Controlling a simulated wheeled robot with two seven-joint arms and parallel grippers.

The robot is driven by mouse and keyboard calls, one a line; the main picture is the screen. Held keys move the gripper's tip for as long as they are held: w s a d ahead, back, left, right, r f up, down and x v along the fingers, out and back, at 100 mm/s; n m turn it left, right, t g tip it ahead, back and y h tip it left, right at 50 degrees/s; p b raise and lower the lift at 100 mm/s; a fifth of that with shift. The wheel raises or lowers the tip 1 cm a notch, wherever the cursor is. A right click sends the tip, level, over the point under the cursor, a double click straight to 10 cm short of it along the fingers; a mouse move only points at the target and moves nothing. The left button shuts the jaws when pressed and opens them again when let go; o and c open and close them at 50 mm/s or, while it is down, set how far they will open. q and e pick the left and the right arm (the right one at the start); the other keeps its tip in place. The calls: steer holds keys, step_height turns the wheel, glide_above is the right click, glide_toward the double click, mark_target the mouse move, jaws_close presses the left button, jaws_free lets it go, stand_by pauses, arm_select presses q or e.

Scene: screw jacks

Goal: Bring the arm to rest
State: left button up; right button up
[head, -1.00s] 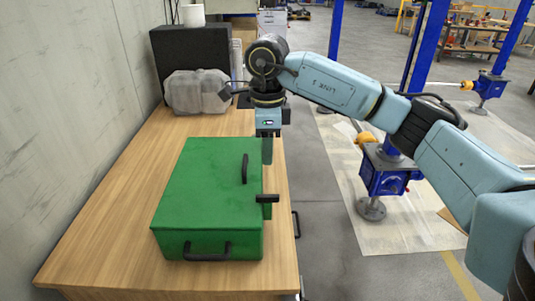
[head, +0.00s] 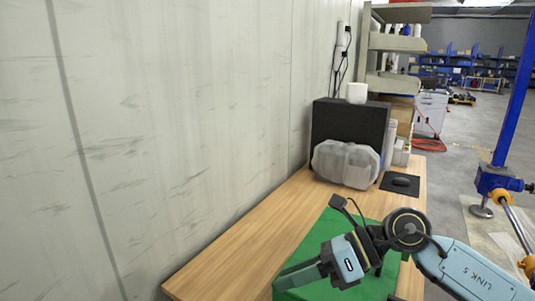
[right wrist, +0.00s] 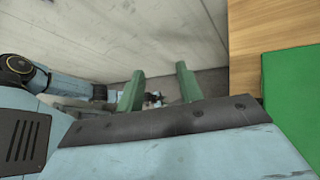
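My right arm reaches in from the lower right of the head view. Its gripper (head: 290,278) points left, in front of the green box as I see it. In the right wrist view the two green fingers of this gripper (right wrist: 158,80) stand apart with nothing held between them. A blue-grey arm link of mine shows at the left of that view.
The green box (head: 336,226) stands on the wooden table (head: 232,252), partly hidden by my right arm. A wall (head: 190,120) runs along the left.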

steer(key=s+a+r+m+t+y, duration=0.1)
steer(key=a+r+m+t+y, duration=0.1)
steer(key=a+r+m+y, duration=0.3)
steer(key=w+d+r+m+t+y, duration=0.1)
steer(key=d+r+m+t, duration=0.15)
steer(key=m+t, duration=0.35)
steer(key=w+d+r+m+t, duration=0.1)
steer(key=w+d+m+t, duration=0.15)
steer(key=m+t, duration=0.35)
steer(key=s+d+f+m+t+h, duration=0.2)
steer(key=d+f+m+h, duration=1.35)
steer(key=m, duration=0.75)
steer(key=s+d+f+m+g+h, duration=0.1)
steer(key=s+f+m+g+h, duration=0.15)
steer(key=s+f+g, duration=0.55)
steer(key=s+d+f+m+g+h, duration=0.1)
steer(key=s+f+m+g, duration=0.3)
steer(key=s+f, duration=0.75)
steer(key=s+f+g, duration=0.1)
steer(key=s+f, duration=0.2)
steer(key=f, duration=1.8)
steer(key=s+d+f, duration=0.2)
steer(key=s+f, duration=0.6)
steer(key=s+d+f+n+g, duration=0.1)
steer(key=s+d+f, duration=0.2)
steer(key=s+f, duration=0.5)
steer(key=shift+s+d+g, duration=0.2)
steer(key=shift+s+g, duration=0.1)
steer(key=shift+s, duration=0.4)
